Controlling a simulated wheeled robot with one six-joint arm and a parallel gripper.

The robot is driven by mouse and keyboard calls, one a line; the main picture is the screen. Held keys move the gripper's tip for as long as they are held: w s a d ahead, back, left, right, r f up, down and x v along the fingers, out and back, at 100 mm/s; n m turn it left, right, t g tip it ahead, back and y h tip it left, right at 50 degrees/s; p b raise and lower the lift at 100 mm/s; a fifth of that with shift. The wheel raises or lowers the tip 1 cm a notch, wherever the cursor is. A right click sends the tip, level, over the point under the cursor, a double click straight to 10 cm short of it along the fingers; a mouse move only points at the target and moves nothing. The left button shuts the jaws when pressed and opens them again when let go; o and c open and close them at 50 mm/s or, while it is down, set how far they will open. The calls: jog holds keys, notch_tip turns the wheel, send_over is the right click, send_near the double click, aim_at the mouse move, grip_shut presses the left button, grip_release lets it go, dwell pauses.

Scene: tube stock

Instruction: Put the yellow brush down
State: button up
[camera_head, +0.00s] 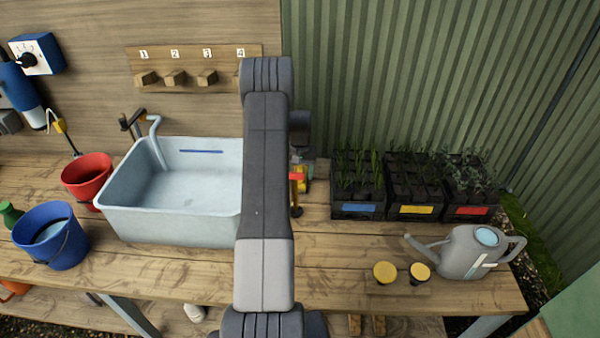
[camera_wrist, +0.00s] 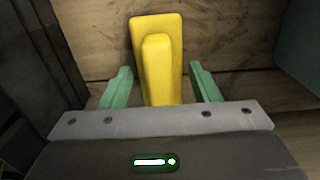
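The yellow brush (camera_wrist: 156,60) shows in the wrist view, its raised yellow grip pointing down the picture between the two green fingers of my gripper (camera_wrist: 160,78). The fingers stand apart, with a narrow gap visible on each side of the brush, so they are around it and do not appear to press on it. Wooden boards lie behind the brush; it seems to be at or close to the bench top, but exact contact cannot be told. In the head view my arm hides most of this spot; a small yellow patch (camera_head: 303,183) shows just right of the arm.
A grey sink (camera_head: 170,225) stands left of my arm, with red (camera_head: 87,172) and blue (camera_head: 62,250) buckets beyond. Seedling crates (camera_head: 357,209) stand to the right, before a green wall. Two yellow-topped pots (camera_head: 385,272) and a watering can (camera_head: 470,258) are at front right. Bare bench (camera_head: 335,250) lies between.

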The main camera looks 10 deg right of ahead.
aim_at(300, 169)
jog(key=shift+o, duration=0.5)
jog(key=shift+r, duration=0.1)
jog(key=shift+r, duration=0.2)
notch_tip(300, 169, up, 12)
jog(key=b, duration=0.2)
jog(key=shift+f, duration=0.25)
notch_tip(300, 169, down, 12)
jog(key=shift+r+p, duration=0.25)
jog(key=shift+p, duration=0.95)
jog(key=shift+r+b, duration=0.55)
jog(key=shift+r, duration=1)
